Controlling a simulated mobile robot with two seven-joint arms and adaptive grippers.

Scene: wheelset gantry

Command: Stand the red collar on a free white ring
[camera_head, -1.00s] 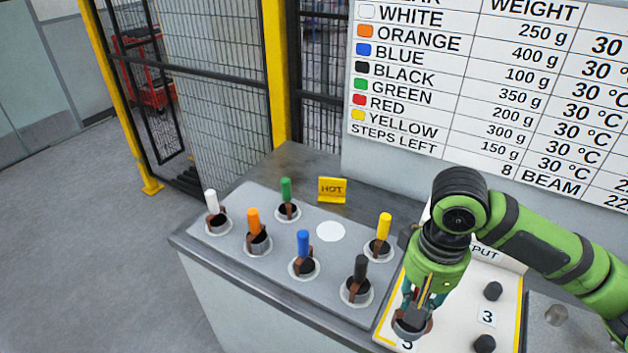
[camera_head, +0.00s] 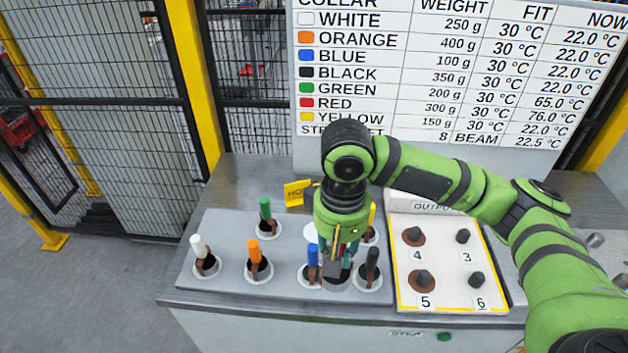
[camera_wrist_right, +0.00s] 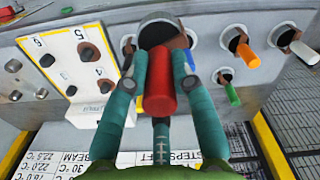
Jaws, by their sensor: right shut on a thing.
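My right gripper (camera_head: 338,248) is shut on the red collar and holds it over the grey panel (camera_head: 225,225). The collar's red handle (camera_wrist_right: 160,82) is upright between the fingers in the wrist view. Its dark body (camera_head: 337,270) hangs below the fingertips in the head view, between the blue and black collars. A free white ring (camera_head: 311,232) shows only partly, behind the gripper. White (camera_head: 205,256), orange (camera_head: 257,262), green (camera_head: 267,218), blue (camera_head: 312,265), black (camera_head: 370,268) and yellow (camera_head: 371,225) collars stand on the panel. My left gripper is not in view.
The output board (camera_head: 450,265), right of the panel, has dark pegs; pegs 4 and 5 have brown discs around them. A yellow HOT sign (camera_head: 297,192) stands behind the panel. A wall chart (camera_head: 430,75) rises at the back.

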